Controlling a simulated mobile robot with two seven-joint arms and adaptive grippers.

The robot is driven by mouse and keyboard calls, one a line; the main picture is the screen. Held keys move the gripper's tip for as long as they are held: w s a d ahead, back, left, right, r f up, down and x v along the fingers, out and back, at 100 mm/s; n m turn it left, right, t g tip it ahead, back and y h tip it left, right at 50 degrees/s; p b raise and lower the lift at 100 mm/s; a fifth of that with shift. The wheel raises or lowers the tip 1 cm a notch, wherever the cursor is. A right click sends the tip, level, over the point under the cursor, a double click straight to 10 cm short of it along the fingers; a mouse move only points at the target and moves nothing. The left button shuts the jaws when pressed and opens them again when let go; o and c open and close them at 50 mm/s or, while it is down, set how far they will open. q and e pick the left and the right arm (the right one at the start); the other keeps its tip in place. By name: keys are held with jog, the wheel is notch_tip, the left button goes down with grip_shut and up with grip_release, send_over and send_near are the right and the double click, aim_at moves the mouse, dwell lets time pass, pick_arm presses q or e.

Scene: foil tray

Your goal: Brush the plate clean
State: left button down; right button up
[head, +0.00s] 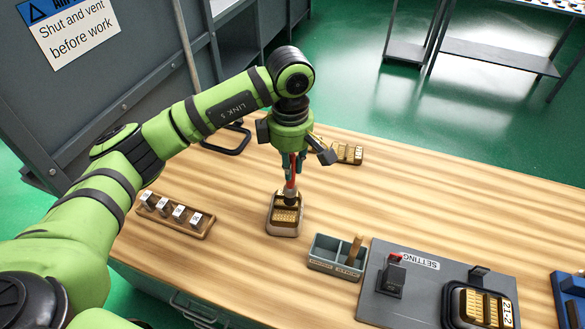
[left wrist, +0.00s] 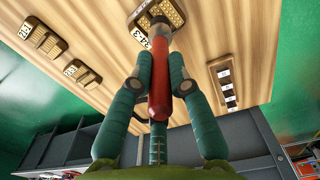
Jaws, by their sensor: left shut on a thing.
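My left gripper (head: 291,160) is shut on the red handle of a brush (head: 290,180). The brush points down, its dark head at the far edge of a brass plate with raised rows (head: 286,215). That plate lies in a pale-rimmed holder (head: 271,228) on the table. In the left wrist view the red brush handle (left wrist: 159,90) sits between the teal fingers, and the brush head meets or overlaps the plate (left wrist: 172,14). I cannot tell whether the bristles press on it. Any dirt on the plate is too small to make out. My right gripper is not in view.
A wooden rack with several small blocks (head: 176,215) stands left. A grey two-compartment box (head: 335,265) with a wooden stick stands front right of the plate. A grey SETTING board (head: 420,312) lies further right. Brass plates (head: 348,153) lie behind the gripper. Bare wood lies right of centre.

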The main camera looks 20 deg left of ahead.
pick_arm(q)
jog(key=shift+w+r+p, duration=0.15)
jog(key=shift+r+p, duration=0.2)
jog(key=shift+r, duration=1.1)
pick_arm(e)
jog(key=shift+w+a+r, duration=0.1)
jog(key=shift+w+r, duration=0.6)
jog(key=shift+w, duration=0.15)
pick_arm(q)
jog(key=shift+a, duration=0.1)
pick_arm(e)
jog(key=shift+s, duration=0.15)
